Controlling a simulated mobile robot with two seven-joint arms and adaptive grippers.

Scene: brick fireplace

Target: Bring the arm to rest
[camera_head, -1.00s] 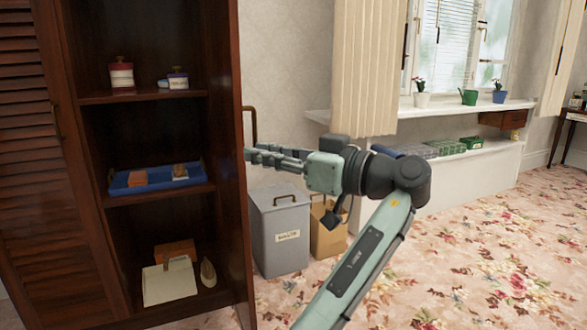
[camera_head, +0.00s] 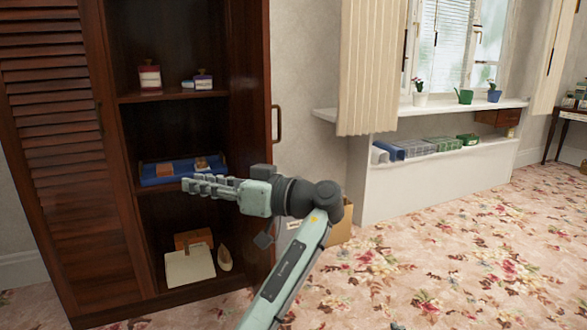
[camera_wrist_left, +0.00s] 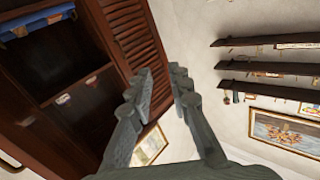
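My left arm reaches up from the bottom of the head view, with its green and black wrist bent to the left. Its gripper (camera_head: 187,186) points left in front of the dark wooden cupboard (camera_head: 268,120), just below the blue tray in the picture. In the left wrist view the two grey fingers (camera_wrist_left: 162,72) stand apart with an empty gap between them. Nothing is held. My right gripper is in neither view.
The open cupboard holds jars (camera_head: 149,77), a blue tray (camera_head: 152,180) with small items, and a white board (camera_head: 190,268) beside an iron-like object (camera_head: 224,258). A tan box (camera_head: 342,222) stands behind my arm. Flowered carpet (camera_head: 440,260) is clear at right.

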